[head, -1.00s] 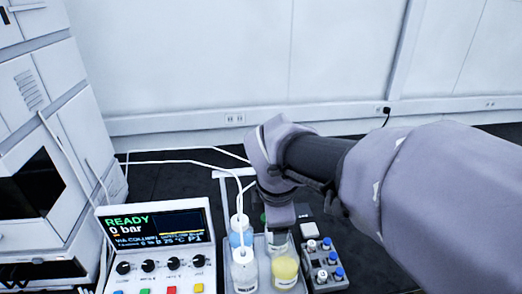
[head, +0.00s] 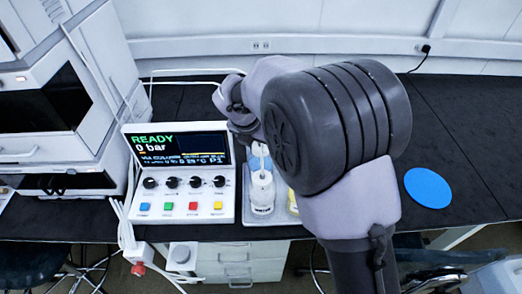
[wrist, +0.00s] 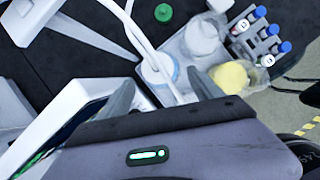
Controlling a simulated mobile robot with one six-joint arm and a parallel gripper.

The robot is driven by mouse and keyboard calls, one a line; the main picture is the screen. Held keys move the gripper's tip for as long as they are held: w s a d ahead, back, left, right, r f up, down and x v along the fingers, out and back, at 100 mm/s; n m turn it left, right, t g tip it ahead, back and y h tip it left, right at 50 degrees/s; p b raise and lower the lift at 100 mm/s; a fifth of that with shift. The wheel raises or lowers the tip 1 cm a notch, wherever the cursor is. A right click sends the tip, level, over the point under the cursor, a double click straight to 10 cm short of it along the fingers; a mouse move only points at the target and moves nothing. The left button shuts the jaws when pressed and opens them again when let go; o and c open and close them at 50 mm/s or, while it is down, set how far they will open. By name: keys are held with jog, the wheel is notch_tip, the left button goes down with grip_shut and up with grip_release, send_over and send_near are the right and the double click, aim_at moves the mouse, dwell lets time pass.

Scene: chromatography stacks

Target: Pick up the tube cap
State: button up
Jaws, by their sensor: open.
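A small round green cap (wrist: 163,12) lies on the dark bench at the top of the wrist view; it looks like the tube cap. My gripper (wrist: 162,88) is open, its two grey fingers spread with nothing held between them. The cap lies beyond the fingertips, clearly apart from them. In the head view my arm covers the place where the cap lies, and my fingers are hidden too.
A control box (head: 180,172) reads READY. A blue disc (head: 428,188) lies right on open bench.

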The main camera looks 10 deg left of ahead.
aim_at(260, 146)
jog(key=x, duration=0.2)
jog(key=b+x, duration=0.1)
jog(key=x, duration=0.1)
jog(key=shift+w, duration=0.35)
jog(key=shift+s+r, duration=0.1)
jog(key=shift+r, duration=0.1)
jog(key=c, duration=1.5)
